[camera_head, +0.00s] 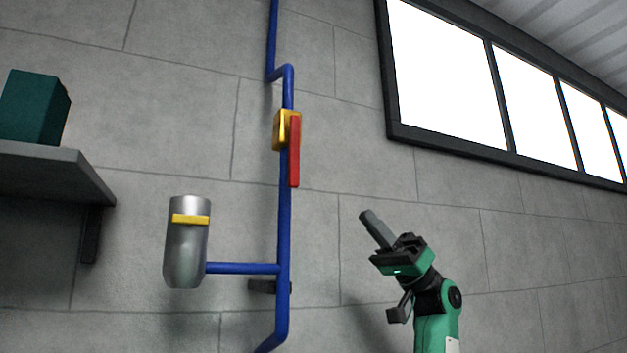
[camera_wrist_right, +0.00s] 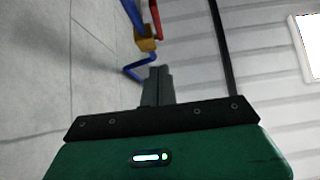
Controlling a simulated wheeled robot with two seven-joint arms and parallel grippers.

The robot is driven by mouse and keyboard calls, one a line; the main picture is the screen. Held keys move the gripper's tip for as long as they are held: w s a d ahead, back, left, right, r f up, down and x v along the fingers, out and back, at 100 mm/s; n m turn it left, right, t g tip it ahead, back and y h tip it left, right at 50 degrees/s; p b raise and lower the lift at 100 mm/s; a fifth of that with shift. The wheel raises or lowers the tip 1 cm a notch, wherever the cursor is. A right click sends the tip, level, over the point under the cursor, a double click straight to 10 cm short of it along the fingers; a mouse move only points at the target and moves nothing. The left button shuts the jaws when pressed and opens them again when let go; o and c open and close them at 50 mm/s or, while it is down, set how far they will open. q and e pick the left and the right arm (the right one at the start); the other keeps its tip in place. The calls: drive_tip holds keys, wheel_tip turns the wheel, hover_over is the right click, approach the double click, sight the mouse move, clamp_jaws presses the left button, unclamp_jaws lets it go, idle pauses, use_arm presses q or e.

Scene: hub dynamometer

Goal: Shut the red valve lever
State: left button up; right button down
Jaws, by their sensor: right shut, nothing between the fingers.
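The red valve lever (camera_head: 294,152) hangs down from a yellow valve body (camera_head: 281,129) on a blue pipe, lying roughly along the pipe. In the right wrist view the lever (camera_wrist_right: 156,20) and the yellow valve body (camera_wrist_right: 145,39) show near the top, beyond my fingers. My right gripper (camera_head: 367,216) is to the right of the lever and lower in the head view, apart from it. Its fingers are shut and empty, and they also show in the right wrist view (camera_wrist_right: 158,74). My left gripper is not in view.
The blue pipe (camera_head: 284,220) runs up the grey block wall. A side branch leads to a metal cylinder (camera_head: 185,255) with a yellow band. A shelf (camera_head: 60,168) with a teal box (camera_head: 34,107) is at the left. A window (camera_head: 450,75) is at upper right. The wall between gripper and pipe is clear.

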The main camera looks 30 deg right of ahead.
sight(299, 158)
drive_tip(key=p+x, duration=0.2)
drive_tip(key=x, duration=0.2)
drive_tip(key=a+f+p+x, duration=0.1)
drive_tip(key=p+x, duration=0.2)
drive_tip(key=x, duration=0.1)
drive_tip(key=p+x, duration=0.2)
drive_tip(key=x, duration=0.2)
drive_tip(key=shift+w+a+f+p, duration=0.1)
drive_tip(key=shift+a+p, duration=0.25)
drive_tip(key=shift+a, duration=0.15)
drive_tip(key=shift+a+f, duration=0.1)
drive_tip(key=shift+a, duration=0.25)
